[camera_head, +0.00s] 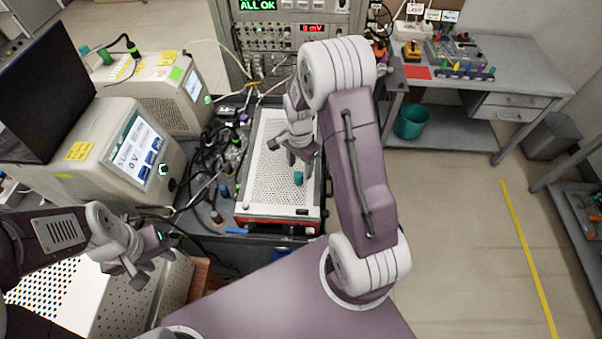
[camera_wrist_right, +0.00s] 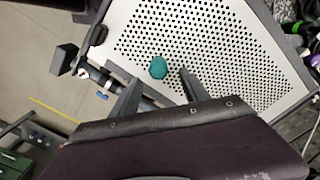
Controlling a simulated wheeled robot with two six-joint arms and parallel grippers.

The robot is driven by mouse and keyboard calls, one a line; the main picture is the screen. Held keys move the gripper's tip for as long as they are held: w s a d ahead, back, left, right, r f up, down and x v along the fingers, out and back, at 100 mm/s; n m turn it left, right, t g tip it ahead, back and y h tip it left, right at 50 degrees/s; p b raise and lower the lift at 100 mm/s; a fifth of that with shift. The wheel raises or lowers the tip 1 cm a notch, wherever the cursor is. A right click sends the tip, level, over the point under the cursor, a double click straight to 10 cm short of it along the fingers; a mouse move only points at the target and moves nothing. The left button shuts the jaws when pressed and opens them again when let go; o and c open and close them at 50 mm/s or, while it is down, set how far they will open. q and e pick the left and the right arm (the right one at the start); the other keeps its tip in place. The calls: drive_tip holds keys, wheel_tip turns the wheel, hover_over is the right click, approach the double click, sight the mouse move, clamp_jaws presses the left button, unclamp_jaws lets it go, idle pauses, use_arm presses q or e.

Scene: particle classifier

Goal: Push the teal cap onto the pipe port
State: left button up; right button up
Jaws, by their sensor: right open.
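A small teal cap (camera_head: 298,178) sits on the white perforated top of a red-edged case (camera_head: 250,190). It also shows in the right wrist view (camera_wrist_right: 158,68), just beyond and between the finger tips. My right gripper (camera_head: 297,158) is open and empty, close to the cap; I cannot tell whether a finger touches it. Its two dark fingers show in the right wrist view (camera_wrist_right: 160,86). My left gripper (camera_head: 156,268) is at the lower left, with its fingers apart and empty, far from the cap. I cannot make out the pipe port for certain.
A beige instrument with a screen (camera_head: 140,148) and tangled dark cables (camera_head: 230,150) stand left of the case. A rack (camera_head: 300,35) rises behind it. A grey bench (camera_head: 480,85) stands at the right, with a teal bin (camera_head: 411,121) below. Open floor lies at the right.

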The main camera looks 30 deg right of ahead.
sight(298, 175)
drive_tip(key=shift+a+f+p, duration=0.5)
drive_tip(key=shift+f+p, duration=0.15)
drive_tip(key=shift+f, duration=0.25)
drive_tip(key=shift+s+a+f, duration=0.1)
drive_tip(key=shift+s+f, duration=0.1)
drive_tip(key=shift+f, duration=0.4)
drive_tip(key=shift+s+f, duration=0.15)
drive_tip(key=shift+f, duration=0.4)
drive_tip(key=shift+d+f, duration=0.2)
drive_tip(key=shift+f, duration=0.05)
drive_tip(key=shift+w+d+f, duration=0.15)
drive_tip(key=shift+w+d, duration=0.05)
drive_tip(key=shift+a, duration=0.1)
drive_tip(key=c, duration=0.5)
drive_tip(key=shift+a, duration=0.2)
clamp_jaws()
use_arm(q)
drive_tip(key=shift+s+a+r, duration=0.25)
drive_tip(key=shift+a+r, duration=0.55)
use_arm(e)
drive_tip(key=shift+s, duration=0.1)
